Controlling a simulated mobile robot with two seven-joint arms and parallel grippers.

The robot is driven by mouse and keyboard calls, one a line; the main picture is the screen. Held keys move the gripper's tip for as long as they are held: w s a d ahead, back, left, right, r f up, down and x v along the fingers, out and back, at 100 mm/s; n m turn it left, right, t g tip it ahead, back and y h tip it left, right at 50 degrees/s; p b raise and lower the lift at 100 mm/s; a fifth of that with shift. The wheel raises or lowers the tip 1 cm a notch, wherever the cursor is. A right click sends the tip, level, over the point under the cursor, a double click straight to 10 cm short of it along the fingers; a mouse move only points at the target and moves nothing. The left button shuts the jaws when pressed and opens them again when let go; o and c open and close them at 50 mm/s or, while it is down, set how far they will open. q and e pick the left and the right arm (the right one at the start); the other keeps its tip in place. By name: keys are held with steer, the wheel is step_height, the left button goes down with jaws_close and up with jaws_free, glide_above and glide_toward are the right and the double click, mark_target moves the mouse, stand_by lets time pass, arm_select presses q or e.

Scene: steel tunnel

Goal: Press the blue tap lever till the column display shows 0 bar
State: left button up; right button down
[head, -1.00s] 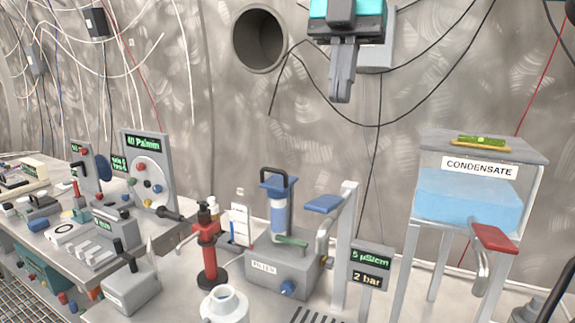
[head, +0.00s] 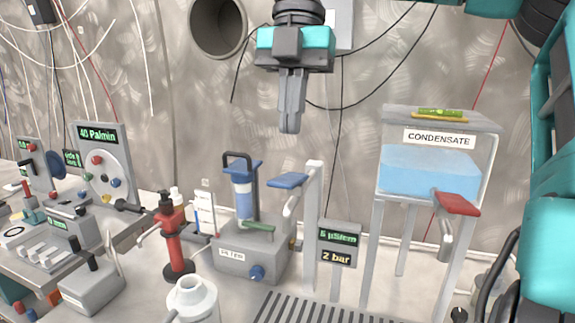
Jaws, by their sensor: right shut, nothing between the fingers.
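The blue tap lever (head: 288,180) sticks out to the left from the top of a grey column (head: 313,225). The column display (head: 338,242) beside it reads 5 µS/cm above and 2 bar below. My right gripper (head: 290,130) hangs pointing down above the blue lever, with its fingers together and empty. A clear gap shows between the fingertips and the lever. My left gripper is not in view.
A filter unit (head: 250,250) with a blue-topped cartridge stands left of the column. A red hand pump (head: 175,240) is further left. The condensate tank (head: 430,172) with a red lever (head: 457,204) stands right. A slotted drain (head: 310,310) lies in front.

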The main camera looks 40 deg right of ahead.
mark_target(287, 180)
steer(key=x, duration=0.4)
steer(key=shift+s+a+f+b, duration=0.1)
steer(key=shift+a+f+b, duration=0.05)
steer(key=shift+f+b, duration=0.2)
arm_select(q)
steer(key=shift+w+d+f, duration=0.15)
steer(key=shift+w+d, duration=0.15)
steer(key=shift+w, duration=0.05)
arm_select(e)
steer(key=shift+a+f, duration=0.15)
steer(key=shift+f, duration=0.5)
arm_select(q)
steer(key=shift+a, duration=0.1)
